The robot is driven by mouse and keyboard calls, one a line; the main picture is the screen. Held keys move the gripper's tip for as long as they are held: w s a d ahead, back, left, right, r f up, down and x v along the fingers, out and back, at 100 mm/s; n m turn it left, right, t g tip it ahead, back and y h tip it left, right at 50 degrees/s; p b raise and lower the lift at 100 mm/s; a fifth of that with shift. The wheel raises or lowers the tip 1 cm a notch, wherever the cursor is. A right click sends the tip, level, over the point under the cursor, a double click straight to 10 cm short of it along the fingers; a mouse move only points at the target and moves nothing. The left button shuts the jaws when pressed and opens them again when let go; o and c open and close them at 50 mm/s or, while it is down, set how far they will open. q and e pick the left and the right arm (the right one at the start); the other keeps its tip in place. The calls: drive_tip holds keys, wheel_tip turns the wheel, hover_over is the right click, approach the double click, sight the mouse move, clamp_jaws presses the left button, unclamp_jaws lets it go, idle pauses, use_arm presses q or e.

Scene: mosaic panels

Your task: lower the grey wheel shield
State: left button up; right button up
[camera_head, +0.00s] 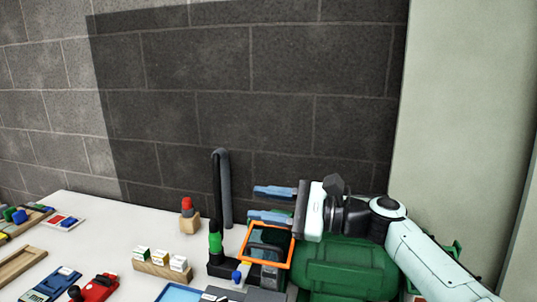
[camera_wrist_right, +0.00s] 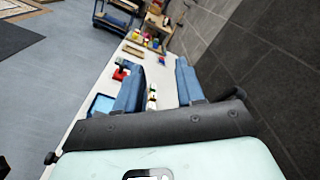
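A green bench machine (camera_head: 345,266) stands at the right of the table, partly hidden behind my right arm. An orange-framed see-through shield (camera_head: 291,250) sits at its left end, tilted, over dark grey parts; I take this to be the wheel shield, but cannot tell which wheel is behind it. My right gripper (camera_head: 271,204) is above the shield's upper edge, its two blue fingers spread apart and pointing left. I cannot tell whether the lower finger touches the frame. In the right wrist view the gripper (camera_wrist_right: 158,88) is open with nothing held between its fingers. My left gripper is out of view.
A dark upright post (camera_head: 222,190) and a green-and-black handle (camera_head: 215,240) stand just left of the shield. A wooden block with bottles (camera_head: 162,262), a red tool (camera_head: 97,288) and a blue tray (camera_head: 180,293) lie further left. A block wall (camera_head: 250,90) rises behind.

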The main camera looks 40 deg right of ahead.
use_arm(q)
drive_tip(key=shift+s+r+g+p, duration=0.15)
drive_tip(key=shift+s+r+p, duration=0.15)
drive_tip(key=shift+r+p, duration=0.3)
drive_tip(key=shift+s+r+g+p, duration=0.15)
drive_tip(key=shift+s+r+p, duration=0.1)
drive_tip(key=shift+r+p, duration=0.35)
use_arm(e)
wheel_tip(320, 180, up, 8)
drive_tip(key=shift+f, duration=0.15)
